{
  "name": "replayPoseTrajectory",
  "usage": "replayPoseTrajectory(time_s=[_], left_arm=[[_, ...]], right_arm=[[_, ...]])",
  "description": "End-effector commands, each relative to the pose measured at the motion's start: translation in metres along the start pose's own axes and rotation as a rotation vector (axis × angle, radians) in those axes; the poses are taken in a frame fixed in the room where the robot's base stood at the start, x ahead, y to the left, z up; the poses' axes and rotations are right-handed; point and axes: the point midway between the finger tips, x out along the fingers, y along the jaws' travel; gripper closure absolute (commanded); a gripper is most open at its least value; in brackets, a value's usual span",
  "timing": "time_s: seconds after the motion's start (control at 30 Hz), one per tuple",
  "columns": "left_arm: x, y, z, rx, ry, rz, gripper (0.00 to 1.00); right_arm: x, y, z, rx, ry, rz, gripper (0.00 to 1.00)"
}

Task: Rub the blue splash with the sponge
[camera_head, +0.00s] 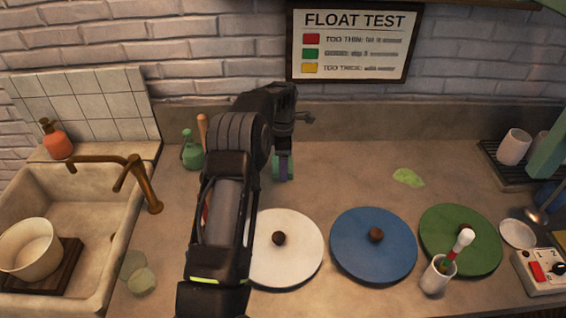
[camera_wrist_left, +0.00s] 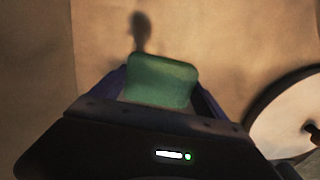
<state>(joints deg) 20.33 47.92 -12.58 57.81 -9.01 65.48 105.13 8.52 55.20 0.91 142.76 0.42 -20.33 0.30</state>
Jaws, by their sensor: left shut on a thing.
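My left gripper (camera_head: 283,168) is over the counter behind the white plate, shut on a green sponge (camera_wrist_left: 162,82). In the left wrist view the sponge sits between the two dark purple fingers. In the head view only a green edge of it (camera_head: 291,167) shows beside the fingers. I cannot tell whether it touches the counter. No blue splash is clearly visible; my left arm covers part of the counter. A light green splash (camera_head: 408,177) lies on the counter behind the blue and green plates. My right gripper is not in view.
White (camera_head: 300,262), blue (camera_head: 350,245) and green (camera_head: 440,220) round plates with knobs line the front. A brush cup (camera_head: 436,276) stands before the green one. A green bottle (camera_head: 192,155) and sink (camera_head: 112,235) are left. The counter's back middle is clear.

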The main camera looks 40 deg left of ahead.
Motion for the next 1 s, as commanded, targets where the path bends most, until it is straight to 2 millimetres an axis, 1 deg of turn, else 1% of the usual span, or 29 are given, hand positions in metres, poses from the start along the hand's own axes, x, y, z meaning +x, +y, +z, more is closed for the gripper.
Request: replayPoseTrajectory(time_s=[0.03,0.07,0.4,0.5,0.6,0.9,1.0], left_arm=[[0.002,0.001,-0.002,0.000,0.003,0.001,0.47],[-0.001,0.000,-0.002,0.000,0.003,0.001,0.47],[-0.044,0.000,0.000,0.001,0.001,-0.001,0.47],[-0.053,0.000,-0.001,0.001,0.002,-0.001,0.47],[-0.057,0.000,-0.001,0.000,0.002,-0.001,0.47],[-0.058,0.000,-0.001,0.000,0.001,-0.001,0.47],[-0.061,0.000,0.000,0.000,0.001,-0.001,0.47]], right_arm=[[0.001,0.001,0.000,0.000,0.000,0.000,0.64],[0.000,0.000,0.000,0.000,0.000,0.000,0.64],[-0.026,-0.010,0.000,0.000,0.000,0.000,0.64],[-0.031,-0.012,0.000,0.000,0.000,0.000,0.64],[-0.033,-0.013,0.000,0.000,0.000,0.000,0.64],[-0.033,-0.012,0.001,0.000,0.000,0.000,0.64],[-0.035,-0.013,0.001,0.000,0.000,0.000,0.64]])
